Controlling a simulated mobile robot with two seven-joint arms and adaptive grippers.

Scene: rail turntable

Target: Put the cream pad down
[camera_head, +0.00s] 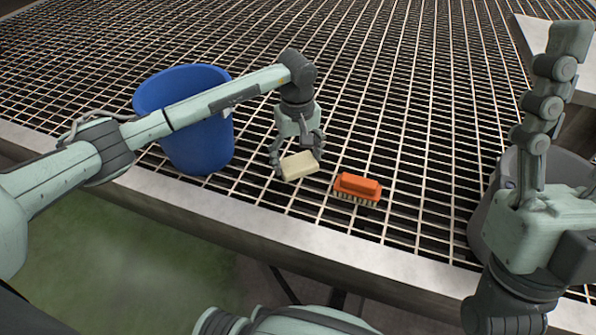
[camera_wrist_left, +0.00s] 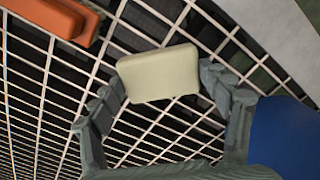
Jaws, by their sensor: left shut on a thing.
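The cream pad (camera_head: 299,166) is a small pale block at the tips of my left gripper (camera_head: 297,158), over the metal grating. My left gripper is shut on it. In the left wrist view the pad (camera_wrist_left: 158,74) lies between the two fingers (camera_wrist_left: 165,92), with grating behind it. I cannot tell whether the pad touches the grating or hangs just above it. My right gripper (camera_head: 568,45) is raised at the right edge, fingers pointing up and seen from the side; its opening is unclear.
An orange brush (camera_head: 357,188) with pale bristles lies on the grating (camera_head: 400,120), just right of the pad. A blue bucket (camera_head: 205,150) stands to the left, behind my left arm. A grey bin (camera_head: 482,222) is partly hidden by my right arm. The grating's pale front edge (camera_head: 270,226) is close.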

